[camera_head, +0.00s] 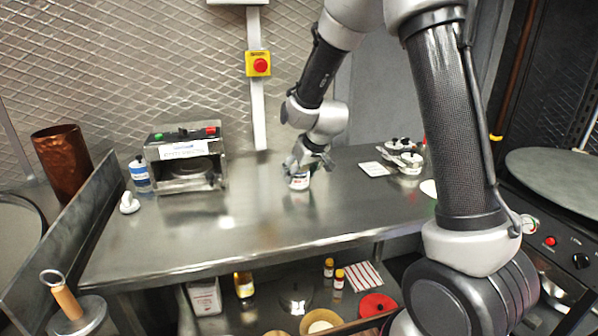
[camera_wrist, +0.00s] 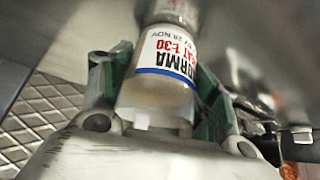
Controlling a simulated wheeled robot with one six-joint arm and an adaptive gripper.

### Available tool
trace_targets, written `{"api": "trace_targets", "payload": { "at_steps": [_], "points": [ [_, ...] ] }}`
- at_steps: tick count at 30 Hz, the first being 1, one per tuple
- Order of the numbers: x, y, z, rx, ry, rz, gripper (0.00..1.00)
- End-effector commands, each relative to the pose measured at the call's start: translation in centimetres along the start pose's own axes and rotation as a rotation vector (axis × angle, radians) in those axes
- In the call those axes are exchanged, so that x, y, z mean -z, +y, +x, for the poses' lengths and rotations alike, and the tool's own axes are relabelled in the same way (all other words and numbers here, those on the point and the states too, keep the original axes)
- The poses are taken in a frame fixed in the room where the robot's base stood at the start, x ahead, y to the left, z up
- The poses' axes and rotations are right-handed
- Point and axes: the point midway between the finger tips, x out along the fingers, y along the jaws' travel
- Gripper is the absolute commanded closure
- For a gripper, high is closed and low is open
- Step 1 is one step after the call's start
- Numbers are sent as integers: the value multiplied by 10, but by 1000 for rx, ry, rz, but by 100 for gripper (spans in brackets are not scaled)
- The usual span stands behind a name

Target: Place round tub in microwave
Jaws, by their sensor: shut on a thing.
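The round tub (camera_head: 299,182) is small and pale with a printed label, on or just above the steel table; I cannot tell if it touches. The microwave (camera_head: 187,160) is the small steel box with a dark opening at the table's left back, a white sign and a red button on top.
A blue-and-white bottle (camera_head: 140,174) and a white knob-like item (camera_head: 129,203) stand left of the microwave. A white card (camera_head: 374,169) and a metal condiment holder (camera_head: 408,160) lie right of my gripper. The steel table (camera_head: 240,225) is clear between the microwave and my gripper.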

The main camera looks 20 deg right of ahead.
Motion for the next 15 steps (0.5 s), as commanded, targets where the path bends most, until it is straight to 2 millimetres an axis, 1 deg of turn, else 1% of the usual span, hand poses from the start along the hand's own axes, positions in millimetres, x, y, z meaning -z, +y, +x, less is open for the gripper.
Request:
{"api": "trace_targets", "payload": {
  "at_steps": [9,10,13,15],
  "points": [
    [-1,0,2,0,1,2,72],
    [-1,0,2,0,0,2,36],
    [-1,0,2,0,0,1,18],
    [-1,0,2,0,0,1,18]
  ]
}}
